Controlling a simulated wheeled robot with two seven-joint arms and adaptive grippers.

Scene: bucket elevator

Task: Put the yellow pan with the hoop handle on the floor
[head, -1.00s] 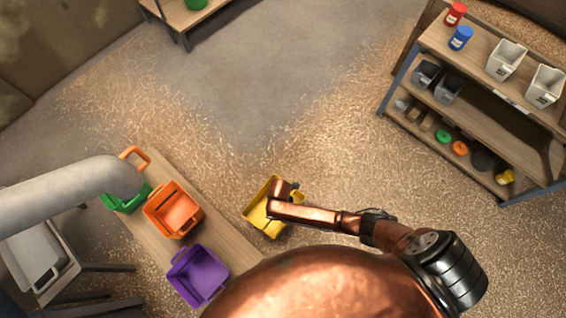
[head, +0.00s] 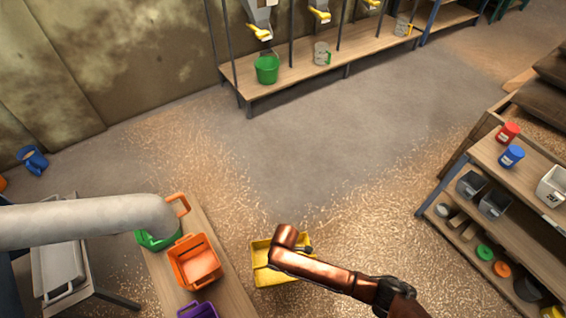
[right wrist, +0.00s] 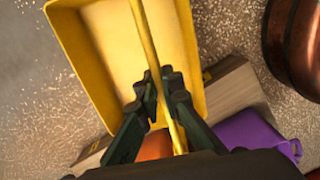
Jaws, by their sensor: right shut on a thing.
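The yellow pan (head: 263,262) is to the right of the plank bench in the head view, over the straw-strewn floor. It appears large in the right wrist view (right wrist: 112,55), with its open inside facing me. Its thin yellow hoop handle (right wrist: 150,40) runs between my right gripper's dark fingers (right wrist: 161,92), which are shut on it. In the head view, my copper arm covers part of the pan and most of my right gripper (head: 304,250). The gap between pan and floor cannot be judged. My left gripper is not in view.
The plank bench (head: 232,290) carries green (head: 160,241), orange (head: 195,262) and purple (head: 198,310) bins. A grey pipe (head: 80,228) reaches over its far end. A stocked shelf (head: 500,215) stands at right, a dispenser bench (head: 300,75) at back. The middle floor (head: 300,160) is clear.

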